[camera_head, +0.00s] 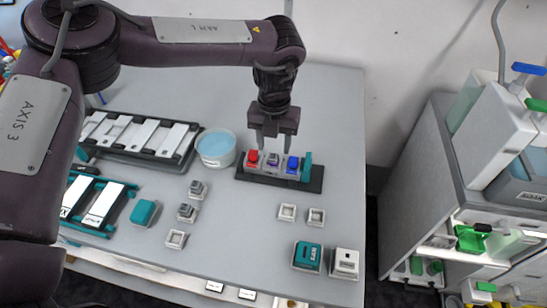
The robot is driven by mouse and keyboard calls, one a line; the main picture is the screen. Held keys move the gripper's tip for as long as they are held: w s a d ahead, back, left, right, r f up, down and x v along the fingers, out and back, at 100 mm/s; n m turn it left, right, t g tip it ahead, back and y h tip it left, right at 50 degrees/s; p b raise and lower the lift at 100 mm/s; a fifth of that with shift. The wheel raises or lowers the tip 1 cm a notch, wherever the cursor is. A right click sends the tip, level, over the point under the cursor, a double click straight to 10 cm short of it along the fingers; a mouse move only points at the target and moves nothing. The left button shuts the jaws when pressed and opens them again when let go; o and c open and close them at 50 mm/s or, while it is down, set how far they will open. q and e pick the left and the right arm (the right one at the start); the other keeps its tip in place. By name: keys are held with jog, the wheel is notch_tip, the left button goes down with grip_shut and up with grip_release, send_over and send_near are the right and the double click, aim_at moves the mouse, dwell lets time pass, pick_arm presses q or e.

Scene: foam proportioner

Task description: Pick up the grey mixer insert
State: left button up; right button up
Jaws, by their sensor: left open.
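My left gripper (272,143) points straight down over a black holder (314,186) and is open. Its fingertips are just above or beside the holder's red-topped block (252,157) and a grey block with a purple top (272,161). I cannot tell whether they touch. A blue-topped block (292,165) and a teal upright piece (306,167) stand further right in the holder. Two small grey blocks with dark tops, one behind (198,189) and one in front (187,212), sit on the table to the left. I cannot tell for certain which grey piece is the mixer insert.
A pale blue round tub (216,148) stands left of the holder. Small white square pieces (287,212) lie in front. Teal (307,256) and white (345,263) boxes sit near the front edge. Racks of white strips (140,136) fill the left. A grey cabinet (420,180) stands right.

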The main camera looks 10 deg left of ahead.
aim_at(273, 155)
pick_arm(q)
jog(key=f, duration=0.1)
jog(key=f+p, duration=0.1)
jog(key=f, duration=0.1)
jog(key=shift+s+a+f, duration=0.15)
jog(key=shift+s+f, duration=0.05)
jog(key=shift+f, duration=0.1)
pick_arm(e)
jog(key=w+r, duration=0.1)
jog(key=w, duration=0.1)
jog(key=shift+w+a+r, duration=0.1)
jog(key=shift+w+r, duration=0.3)
pick_arm(q)
grip_shut()
pick_arm(e)
jog(key=shift+s, duration=0.5)
pick_arm(q)
jog(key=shift+r, duration=0.1)
